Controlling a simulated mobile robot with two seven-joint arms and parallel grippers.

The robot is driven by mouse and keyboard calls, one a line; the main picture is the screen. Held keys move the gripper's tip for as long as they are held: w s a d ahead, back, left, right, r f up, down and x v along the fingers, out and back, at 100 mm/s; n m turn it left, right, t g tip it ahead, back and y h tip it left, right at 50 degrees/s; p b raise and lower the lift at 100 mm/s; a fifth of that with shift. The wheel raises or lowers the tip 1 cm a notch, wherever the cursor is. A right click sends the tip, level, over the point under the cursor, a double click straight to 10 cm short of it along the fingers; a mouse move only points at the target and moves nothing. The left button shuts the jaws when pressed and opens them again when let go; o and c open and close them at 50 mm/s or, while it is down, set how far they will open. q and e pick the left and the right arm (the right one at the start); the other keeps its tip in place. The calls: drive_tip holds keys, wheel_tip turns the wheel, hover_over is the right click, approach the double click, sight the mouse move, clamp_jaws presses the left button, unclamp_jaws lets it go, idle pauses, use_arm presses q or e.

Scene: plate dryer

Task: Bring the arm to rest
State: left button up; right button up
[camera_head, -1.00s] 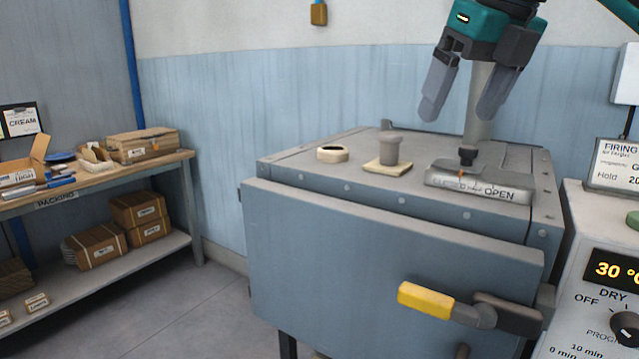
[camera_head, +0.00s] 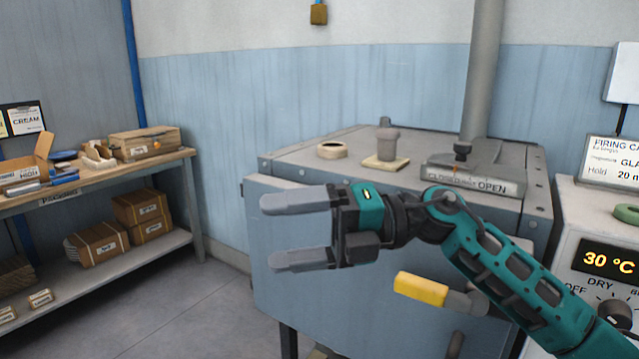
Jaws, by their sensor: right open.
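My right gripper (camera_head: 298,230) is open and empty. Its two grey fingers point left, one above the other, in front of the dryer's front door. My right arm comes in from the lower right and covers part of the blue-grey dryer (camera_head: 277,295). The yellow door handle (camera_head: 420,289) shows just below my forearm. My left gripper is not in view.
On the dryer top are a tape-like ring (camera_head: 332,150), a grey plug on a pale pad (camera_head: 386,146) and an open/closed slider plate (camera_head: 473,180). A control box (camera_head: 600,235) stands right. A packing bench (camera_head: 95,180) stands left; the floor between is clear.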

drive_tip(key=w+d+f+m+t+h, duration=0.1)
drive_tip(key=d+f+m+t+h, duration=0.35)
drive_tip(key=f+m+t, duration=0.85)
drive_tip(key=w+d+f+m+t+h, duration=0.2)
drive_tip(key=d+f+m+t, duration=0.55)
drive_tip(key=m, duration=0.85)
drive_tip(key=s+d+f+m+g+h, duration=0.3)
drive_tip(key=s+d+f+m+h, duration=0.1)
drive_tip(key=s+f, duration=0.4)
drive_tip(key=s+d+f+m+g+h, duration=0.3)
drive_tip(key=s+d+f+m+h, duration=0.2)
drive_tip(key=s+f, duration=0.4)
wheel_tip(320, 180, down, 5)
drive_tip(key=shift+s+r+g, duration=0.2)
drive_tip(key=shift+s+g, duration=0.1)
drive_tip(key=shift+g, duration=0.05)
